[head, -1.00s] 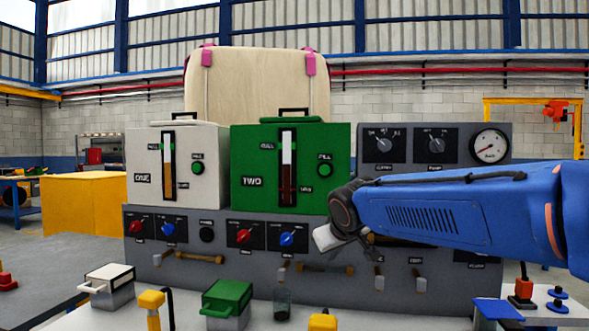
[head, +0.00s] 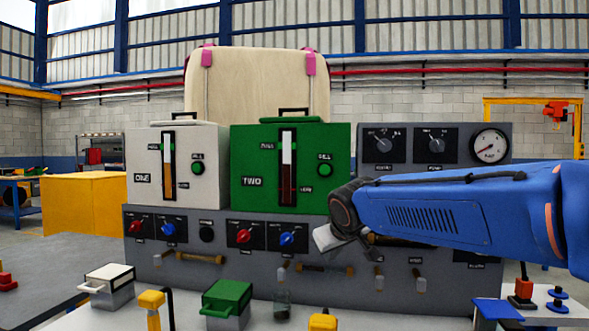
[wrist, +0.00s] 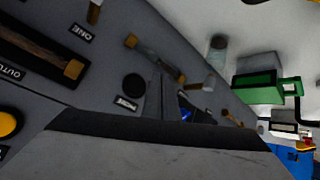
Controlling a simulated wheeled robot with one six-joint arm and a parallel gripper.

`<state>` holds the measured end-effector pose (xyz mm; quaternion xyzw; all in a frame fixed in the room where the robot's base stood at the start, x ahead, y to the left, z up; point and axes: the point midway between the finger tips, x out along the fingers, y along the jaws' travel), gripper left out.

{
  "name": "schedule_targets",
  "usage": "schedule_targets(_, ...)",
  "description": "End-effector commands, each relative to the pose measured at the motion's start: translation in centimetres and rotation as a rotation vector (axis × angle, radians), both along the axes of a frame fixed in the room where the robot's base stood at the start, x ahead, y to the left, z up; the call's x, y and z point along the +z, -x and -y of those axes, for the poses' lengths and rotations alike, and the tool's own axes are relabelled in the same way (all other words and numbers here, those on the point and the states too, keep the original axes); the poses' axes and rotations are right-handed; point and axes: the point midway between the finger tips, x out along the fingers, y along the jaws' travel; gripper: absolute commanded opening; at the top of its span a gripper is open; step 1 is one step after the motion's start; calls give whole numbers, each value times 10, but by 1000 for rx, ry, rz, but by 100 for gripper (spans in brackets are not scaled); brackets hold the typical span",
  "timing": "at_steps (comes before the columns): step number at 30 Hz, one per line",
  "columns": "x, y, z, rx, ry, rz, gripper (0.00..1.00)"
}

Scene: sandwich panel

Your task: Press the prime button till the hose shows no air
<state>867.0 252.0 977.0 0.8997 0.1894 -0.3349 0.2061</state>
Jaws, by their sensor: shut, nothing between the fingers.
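My gripper (head: 327,238) is shut and empty at the grey panel, right of the blue knob (head: 287,239). My arm covers part of the panel behind it. In the wrist view my gripper (wrist: 165,100) points at the panel beside a round black button (wrist: 134,87); its label is too blurred to read, and I cannot tell if they touch. A hose (wrist: 155,58) near this button has amber ends and a pale middle stretch. In the head view the hose (head: 325,268) lies below my gripper. Another black button (head: 207,234) sits farther left.
A white tank (head: 210,180) and a green tank (head: 250,200) stand on the panel. A bottle (head: 282,305), a green box (head: 222,296) and a white box (head: 108,274) stand in front. A red push button (head: 523,287) is at the right.

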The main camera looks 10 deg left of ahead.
Motion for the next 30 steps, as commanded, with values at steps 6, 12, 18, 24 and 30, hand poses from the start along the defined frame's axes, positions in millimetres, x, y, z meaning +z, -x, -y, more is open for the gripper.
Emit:
schedule_targets(6,0,5,0,1,-1,0,0)
schedule_targets(12,0,32,-2,2,0,-1,0)
schedule_targets(18,0,38,-1,0,0,0,0)
schedule_targets(24,0,37,-1,0,0,0,0)
schedule_targets(30,-1,25,-1,-1,0,-2,0)
